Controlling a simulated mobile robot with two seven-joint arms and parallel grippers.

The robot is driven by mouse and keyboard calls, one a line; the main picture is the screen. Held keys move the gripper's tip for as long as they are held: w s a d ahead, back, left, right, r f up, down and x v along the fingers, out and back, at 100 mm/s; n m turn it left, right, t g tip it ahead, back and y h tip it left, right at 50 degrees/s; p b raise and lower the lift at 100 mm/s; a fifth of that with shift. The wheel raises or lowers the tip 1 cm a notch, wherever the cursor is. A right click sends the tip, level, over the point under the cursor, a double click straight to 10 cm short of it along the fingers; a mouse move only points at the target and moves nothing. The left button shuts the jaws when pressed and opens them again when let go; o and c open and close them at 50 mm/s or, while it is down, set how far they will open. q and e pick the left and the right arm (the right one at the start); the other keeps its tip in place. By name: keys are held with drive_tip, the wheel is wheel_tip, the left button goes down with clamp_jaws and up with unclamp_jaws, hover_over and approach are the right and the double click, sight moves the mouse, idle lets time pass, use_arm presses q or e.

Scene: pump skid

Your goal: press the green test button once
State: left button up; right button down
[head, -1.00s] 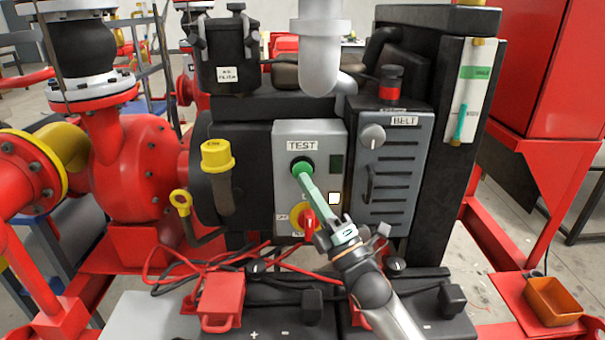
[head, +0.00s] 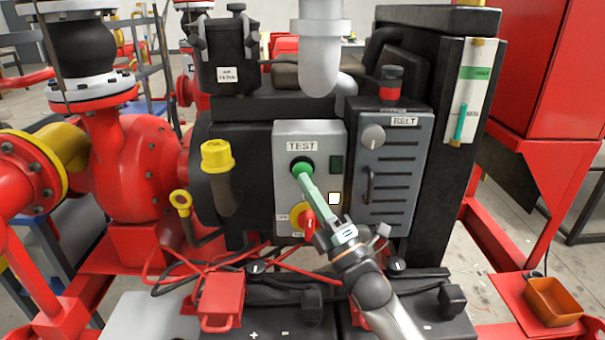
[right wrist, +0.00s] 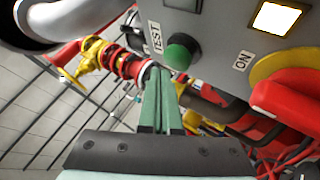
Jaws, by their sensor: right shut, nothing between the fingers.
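The green test button (head: 302,162) sits under the TEST label on the grey control panel (head: 283,190). In the right wrist view the button (right wrist: 182,52) stands out from the panel as a green dome. My right gripper (head: 304,176) has long green fingers, shut and empty, with the tips just in front of the button's lower part in the head view. In the right wrist view the fingertips (right wrist: 160,76) are beside the button's edge, and I cannot tell whether they touch it. My left gripper is not in view.
Below the button is a red rotary switch (head: 308,222) on a yellow plate, with a lit white lamp (head: 334,198) to its right. The BELT box (head: 390,175) stands to the right. Red cables (head: 190,262) and black batteries lie below. A yellow cap (head: 216,156) is at left.

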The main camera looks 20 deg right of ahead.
idle(0.4)
drive_tip(key=shift+w+d, duration=0.15)
drive_tip(key=shift+w, duration=0.25)
drive_tip(key=shift+w+d+b, duration=0.15)
drive_tip(key=shift+w+b, duration=0.2)
drive_tip(key=shift+w, duration=0.25)
idle(0.9)
drive_tip(key=shift+s, duration=0.1)
drive_tip(key=shift+s+a+p, duration=0.25)
drive_tip(key=shift+s+p, duration=0.25)
drive_tip(key=shift+s, duration=0.4)
